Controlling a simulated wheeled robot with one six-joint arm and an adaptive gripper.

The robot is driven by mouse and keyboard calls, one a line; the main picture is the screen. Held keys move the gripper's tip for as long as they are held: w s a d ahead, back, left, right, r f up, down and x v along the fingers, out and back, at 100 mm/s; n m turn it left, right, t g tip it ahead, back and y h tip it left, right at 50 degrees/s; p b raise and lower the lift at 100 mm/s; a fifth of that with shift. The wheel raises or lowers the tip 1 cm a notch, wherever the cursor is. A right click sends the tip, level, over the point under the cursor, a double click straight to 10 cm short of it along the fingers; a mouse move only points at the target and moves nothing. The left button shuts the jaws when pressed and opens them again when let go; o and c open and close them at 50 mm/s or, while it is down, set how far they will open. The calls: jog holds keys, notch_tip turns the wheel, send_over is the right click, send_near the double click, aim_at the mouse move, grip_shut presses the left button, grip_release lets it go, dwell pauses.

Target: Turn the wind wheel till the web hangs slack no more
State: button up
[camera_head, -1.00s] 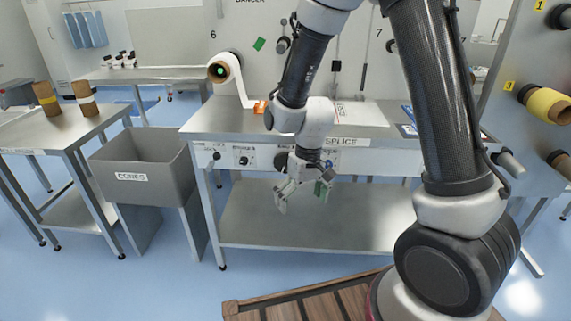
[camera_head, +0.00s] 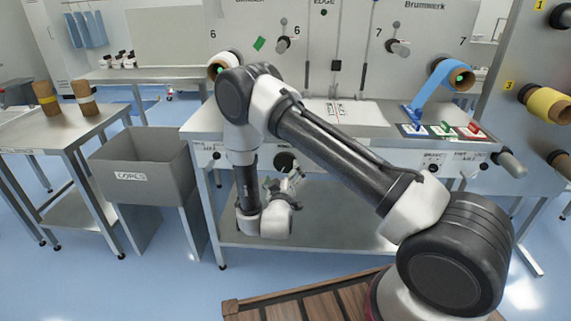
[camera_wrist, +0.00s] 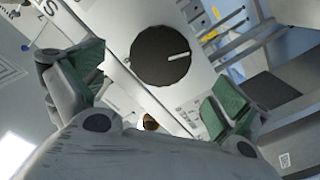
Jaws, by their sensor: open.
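A round black wheel (camera_wrist: 162,56) with a white pointer line is on the pale panel ahead of my gripper in the wrist view. It also shows on the bench front (camera_head: 285,161) in the head view. I take it for the wind wheel; its lettering is only partly legible. My gripper (camera_wrist: 155,88) is open, its green-padded fingers on either side of the wheel in the picture, apparently short of it. In the head view my gripper (camera_head: 284,182) is low before the bench front. A blue web (camera_head: 432,96) runs from the right roll (camera_head: 460,77) to the bench top.
A grey cores bin (camera_head: 140,178) stands left of the bench (camera_head: 330,215). Colored cards (camera_head: 445,130) lie on the bench's right side. Small knobs (camera_head: 216,155) and handles (camera_head: 510,163) stick out from its front. A wooden pallet (camera_head: 300,300) lies on the floor.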

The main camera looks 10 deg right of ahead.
aim_at(285, 164)
jog(key=x, duration=0.7)
jog(key=shift+w+f, duration=0.1)
jog(key=shift+w, duration=0.05)
jog(key=c, duration=1)
